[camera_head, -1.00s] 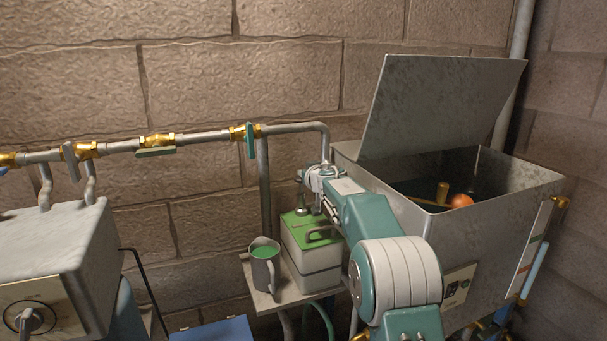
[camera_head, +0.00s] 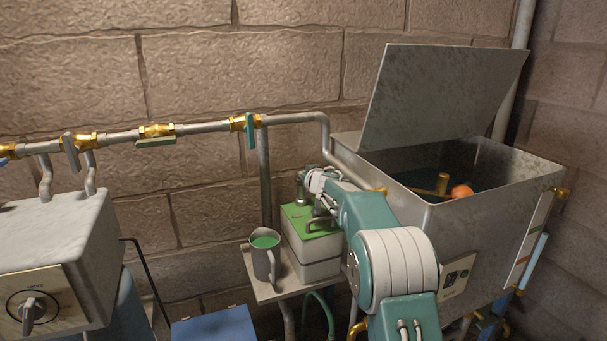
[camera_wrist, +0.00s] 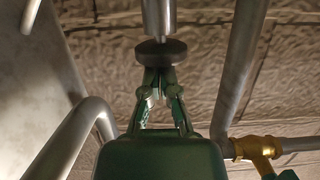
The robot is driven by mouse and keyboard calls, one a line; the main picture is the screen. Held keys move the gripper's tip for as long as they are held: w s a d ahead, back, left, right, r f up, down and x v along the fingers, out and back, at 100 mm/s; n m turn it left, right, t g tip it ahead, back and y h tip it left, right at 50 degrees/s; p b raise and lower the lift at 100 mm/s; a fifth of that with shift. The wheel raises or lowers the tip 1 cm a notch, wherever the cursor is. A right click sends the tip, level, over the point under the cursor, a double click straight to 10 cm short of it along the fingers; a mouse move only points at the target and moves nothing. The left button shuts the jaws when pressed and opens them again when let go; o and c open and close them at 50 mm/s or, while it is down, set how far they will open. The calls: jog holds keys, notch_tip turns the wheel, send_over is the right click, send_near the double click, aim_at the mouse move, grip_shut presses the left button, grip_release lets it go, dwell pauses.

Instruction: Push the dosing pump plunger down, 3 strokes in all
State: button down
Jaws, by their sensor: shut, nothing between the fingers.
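The dosing pump (camera_head: 312,250) is a pale box with a green top and a dark handle, on a small shelf beside the tank. In the wrist view its plunger shows as a dark round knob (camera_wrist: 162,53) on a bright metal rod (camera_wrist: 158,18). My gripper (camera_wrist: 158,84) is shut and empty, with its fingertips at the knob, seemingly touching it. In the head view my arm reaches over the pump's right side, and the plunger and fingertips are too small to tell apart.
A grey mug of green liquid (camera_head: 263,262) stands close left of the pump. An open-lidded metal tank (camera_head: 400,215) stands right, close to my arm. A pipe with brass valves (camera_head: 205,130) runs along the wall. A blue box (camera_head: 215,329) is below.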

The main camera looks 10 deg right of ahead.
notch_tip(320, 180, up, 10)
dwell(1.0)
jog(key=shift+w+f, duration=0.1)
jog(key=s+d+r+m+t+h, duration=0.2)
jog(key=s+r+h, duration=0.1)
jog(key=s+r, duration=0.65)
jog(key=s+d+m+g+h, duration=0.2)
jog(key=s+d+m+h, duration=0.15)
jog(key=s, duration=1.05)
jog(key=s+a+f+n+g+y, duration=0.1)
jog(key=s+a+f+g, duration=0.1)
jog(key=s+f, duration=0.5)
jog(key=s+a+f+n+g+y, duration=0.1)
jog(key=s+f+g, duration=0.3)
jog(key=s+f, duration=0.4)
jog(key=s+a+f+n+g+y, duration=0.1)
jog(key=s+a+f+g, duration=0.2)
jog(key=s, duration=1.6)
notch_tip(320, 180, down, 4)
jog(key=shift+f, duration=0.25)
